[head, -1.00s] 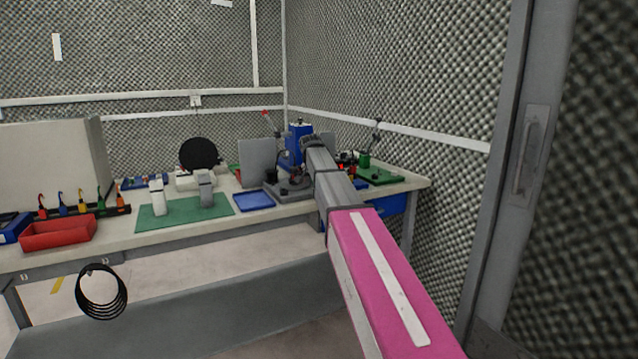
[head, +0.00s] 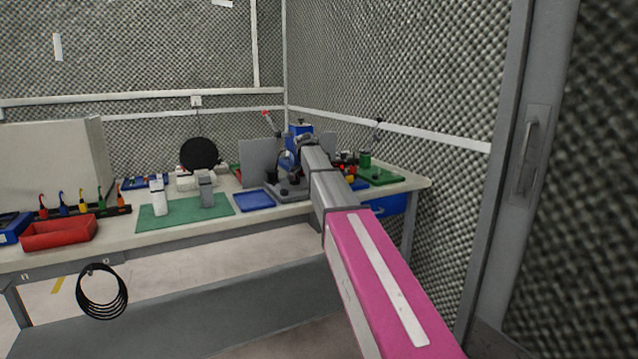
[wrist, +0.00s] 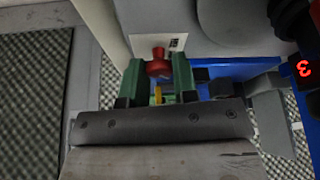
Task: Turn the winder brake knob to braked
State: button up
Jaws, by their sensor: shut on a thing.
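In the wrist view, a red knob (wrist: 158,66) sits in front of a pale panel with a white label plate. My gripper (wrist: 158,78) has green fingers, one on each side of the knob, and is shut on it. A small yellow part (wrist: 158,94) shows between the fingers below the knob. The knob's exact angle is hard to read. In the head view, a blue machine (head: 298,130) stands at the back right of the workbench (head: 120,240). My arm reaches to it and hides the fingers and the knob.
A red digit display (wrist: 304,68) and a dark round part lie close on the right in the wrist view. On the bench are a blue tray (head: 254,201), a green mat (head: 226,210), a red bin (head: 58,234) and a green board (head: 384,178). A mesh wall stands close behind.

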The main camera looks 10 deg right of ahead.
jog(key=o, duration=0.9)
jog(key=shift+o, duration=0.2)
jog(key=v, duration=1)
jog(key=shift+r, duration=0.35)
jog(key=shift+s+a, duration=0.1)
